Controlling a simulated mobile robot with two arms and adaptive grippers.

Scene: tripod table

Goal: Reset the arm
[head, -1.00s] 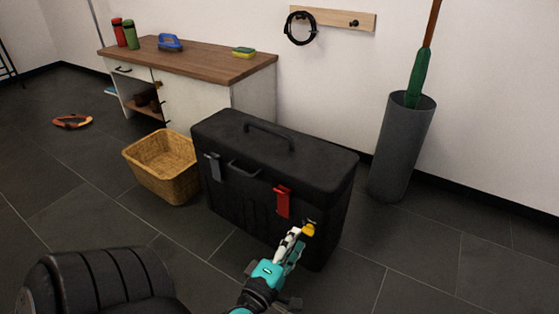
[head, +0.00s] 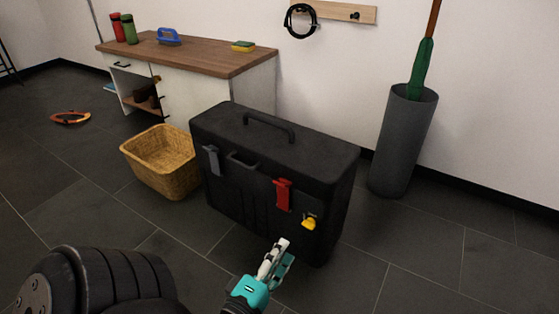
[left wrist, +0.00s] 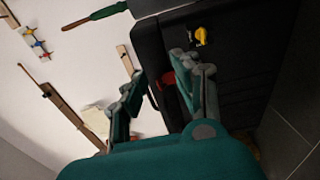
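My left gripper (head: 282,252) is in front of the lower front of a black case (head: 240,195), apart from it. Its two fingers stand apart in the left wrist view (left wrist: 160,78), with nothing between them. The case stands closed and upright on the floor. A grey latch (head: 211,160), a red latch (head: 283,195) and a small yellow piece (head: 309,222) are on its front. The yellow piece (left wrist: 201,36) also shows just past the fingertips in the left wrist view. My right gripper is not in view.
A wicker basket (head: 160,165) stands left of the case, by a wood-topped cabinet (head: 215,62). A tall grey bin (head: 398,145) holds a green-and-brown handled thing. An orange ring-like item (head: 70,117) lies on the floor. The floor right of the gripper is clear.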

